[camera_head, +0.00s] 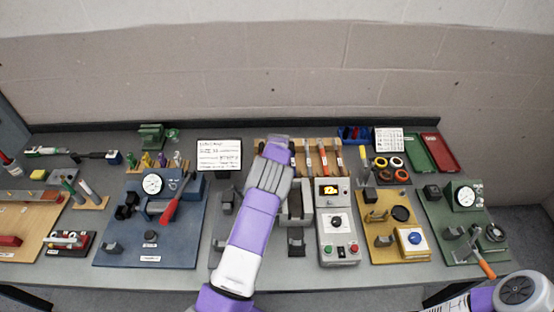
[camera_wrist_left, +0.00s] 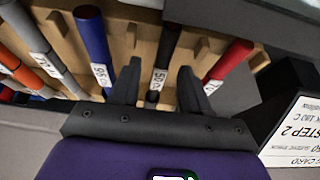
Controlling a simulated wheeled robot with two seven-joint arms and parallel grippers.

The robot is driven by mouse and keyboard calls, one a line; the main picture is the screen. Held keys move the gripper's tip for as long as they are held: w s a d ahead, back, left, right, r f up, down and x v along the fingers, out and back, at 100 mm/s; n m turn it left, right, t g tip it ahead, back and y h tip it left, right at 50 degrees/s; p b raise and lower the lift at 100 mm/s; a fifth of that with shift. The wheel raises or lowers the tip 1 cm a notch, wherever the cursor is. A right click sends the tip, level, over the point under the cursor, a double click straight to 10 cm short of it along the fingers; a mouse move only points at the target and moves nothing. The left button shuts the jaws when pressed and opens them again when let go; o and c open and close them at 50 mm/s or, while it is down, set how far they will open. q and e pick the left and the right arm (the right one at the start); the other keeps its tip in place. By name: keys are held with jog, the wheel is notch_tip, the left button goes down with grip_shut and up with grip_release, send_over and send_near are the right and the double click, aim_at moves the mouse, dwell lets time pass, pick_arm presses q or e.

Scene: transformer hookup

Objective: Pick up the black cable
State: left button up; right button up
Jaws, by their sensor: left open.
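The black cable (camera_wrist_left: 169,45) stands in a slot of the wooden rack (camera_wrist_left: 118,30) in the left wrist view, with a white label marked 50. My left gripper (camera_wrist_left: 158,70) is open, with one finger on each side of the lower part of the black cable. I cannot tell whether the fingers touch it. In the head view my left gripper (camera_head: 273,150) reaches the rack at the back of the bench and hides the black cable. My right gripper is out of view; only part of my right arm shows at bottom right.
A blue cable (camera_wrist_left: 92,38) and a red cable (camera_wrist_left: 230,62) stand on either side of the black one. Grey and orange cables stand farther left in the wrist view. A white card (camera_head: 219,154) stands beside the rack. A control box (camera_head: 337,222) sits in front.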

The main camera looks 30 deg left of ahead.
pick_arm(q)
jog(key=shift+c, duration=0.4)
grip_shut()
jog(key=shift+r, duration=0.15)
